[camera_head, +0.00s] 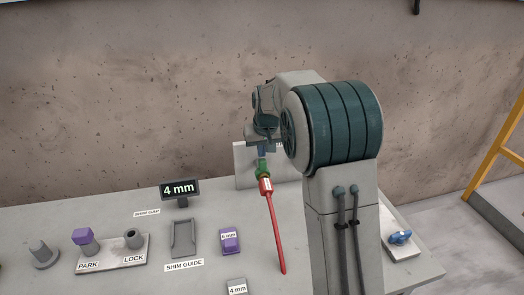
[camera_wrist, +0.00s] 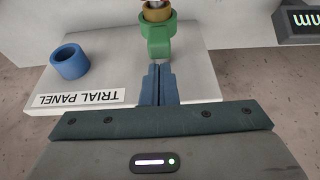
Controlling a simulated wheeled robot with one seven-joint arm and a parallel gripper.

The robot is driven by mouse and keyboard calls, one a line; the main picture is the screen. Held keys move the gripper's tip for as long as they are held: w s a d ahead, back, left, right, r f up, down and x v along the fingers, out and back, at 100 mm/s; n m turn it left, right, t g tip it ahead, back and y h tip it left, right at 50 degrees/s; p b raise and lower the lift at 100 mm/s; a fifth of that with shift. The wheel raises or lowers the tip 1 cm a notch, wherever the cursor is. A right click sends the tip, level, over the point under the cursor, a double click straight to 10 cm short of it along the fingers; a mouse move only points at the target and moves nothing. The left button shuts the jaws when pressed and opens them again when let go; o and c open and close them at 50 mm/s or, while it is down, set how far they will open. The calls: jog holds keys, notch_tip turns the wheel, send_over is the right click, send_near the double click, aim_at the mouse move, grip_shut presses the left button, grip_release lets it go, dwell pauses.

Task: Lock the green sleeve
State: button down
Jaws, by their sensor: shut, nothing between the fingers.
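The green sleeve (camera_wrist: 158,36) is a ring with a tab that points toward my fingers in the wrist view. It sits around an orange-brown fitting (camera_wrist: 155,14). In the head view the green sleeve (camera_head: 262,172) is just above a red labelled connector (camera_head: 266,187), from which a red hose (camera_head: 276,235) runs down. My gripper (camera_wrist: 159,68) is shut and empty, its blue fingertips right at the end of the sleeve's tab; I cannot tell whether they touch it. In the head view my gripper (camera_head: 262,153) is partly hidden by my arm.
The pale trial panel (camera_wrist: 195,75) carries a blue ring (camera_wrist: 70,62) to the left. On the slab are a PARK/LOCK block (camera_head: 112,257), a shim guide (camera_head: 183,238), a purple shim block (camera_head: 230,240) and a 4 mm display (camera_head: 180,189). A blue knob (camera_head: 400,237) is at right.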

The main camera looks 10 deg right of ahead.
jog(key=p+v, duration=0.3)
jog(key=v, duration=0.5)
jog(key=shift+d+r+p, duration=0.15)
jog(key=shift+d+p, duration=0.1)
jog(key=shift+p, duration=0.05)
jog(key=shift+s, duration=0.1)
jog(key=s+d+r, duration=0.1)
jog(key=s+r, duration=0.1)
jog(key=s, duration=0.6)
jog(key=s+d+r, duration=0.1)
jog(key=s+r, duration=0.1)
jog(key=s, duration=0.7)
jog(key=s+f, duration=0.2)
jog(key=s, duration=0.6)
jog(key=s+f+m, duration=0.1)
jog(key=s+f, duration=0.1)
jog(key=s, duration=0.7)
jog(key=shift+d, duration=0.4)
